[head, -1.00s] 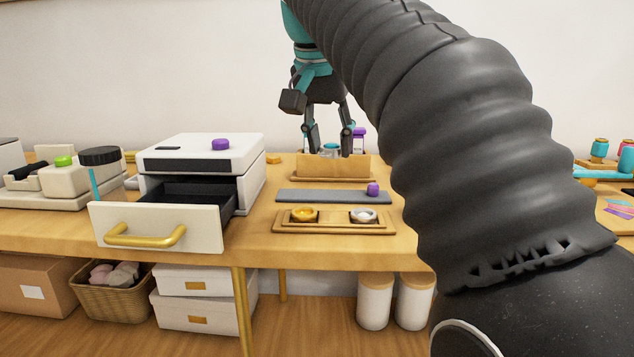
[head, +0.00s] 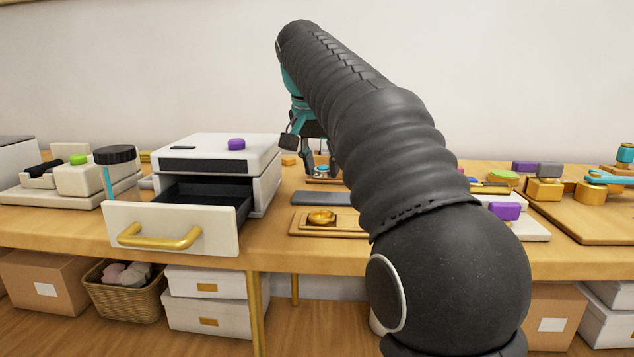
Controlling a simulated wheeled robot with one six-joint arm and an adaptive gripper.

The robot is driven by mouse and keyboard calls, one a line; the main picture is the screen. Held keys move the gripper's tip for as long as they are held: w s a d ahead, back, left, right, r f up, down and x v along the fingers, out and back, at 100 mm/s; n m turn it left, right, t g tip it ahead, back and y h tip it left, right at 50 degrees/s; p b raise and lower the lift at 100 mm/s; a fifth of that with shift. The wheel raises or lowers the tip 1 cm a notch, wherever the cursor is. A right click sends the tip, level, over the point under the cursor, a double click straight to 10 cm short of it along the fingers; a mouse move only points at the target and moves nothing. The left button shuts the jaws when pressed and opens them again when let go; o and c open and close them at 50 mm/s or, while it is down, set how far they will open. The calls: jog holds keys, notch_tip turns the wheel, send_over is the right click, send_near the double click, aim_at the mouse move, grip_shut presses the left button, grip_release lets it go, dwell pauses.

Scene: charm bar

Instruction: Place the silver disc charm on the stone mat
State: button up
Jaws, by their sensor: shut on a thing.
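The stone mat (head: 316,198) is a flat grey slab on the table, and my arm covers its right part. Just in front is a wooden tray (head: 300,229) with a gold round piece (head: 321,217) in its left hollow. The tray's right hollow, where a silvery round piece showed earlier, is behind my arm. I cannot make out the silver disc charm now. My gripper (head: 321,167) points down beyond the mat, its fingers on either side of a small teal and white thing (head: 322,170). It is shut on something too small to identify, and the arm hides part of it.
A white unit (head: 215,158) with an open drawer (head: 172,226) stands left of the mat, a purple piece (head: 236,144) on top. Purple blocks (head: 505,211) and wooden stands (head: 544,189) lie to the right.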

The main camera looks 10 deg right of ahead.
aim_at(319, 174)
jog(key=f, duration=0.1)
jog(key=f+b, duration=0.1)
jog(key=f, duration=0.1)
jog(key=shift+s+a+f, duration=0.15)
jog(key=shift+s+a, duration=0.05)
jog(key=shift+a, duration=0.2)
jog(key=shift+d, duration=0.1)
jog(key=shift+w+d+f, duration=0.1)
jog(key=shift+d+f, duration=0.1)
jog(key=shift+f, duration=0.1)
jog(key=o, duration=1)
jog(key=shift+a+r, duration=0.1)
jog(key=p+v, duration=0.3)
jog(key=v, duration=0.9)
jog(key=shift+p, duration=0.35)
jog(key=shift+r, duration=0.15)
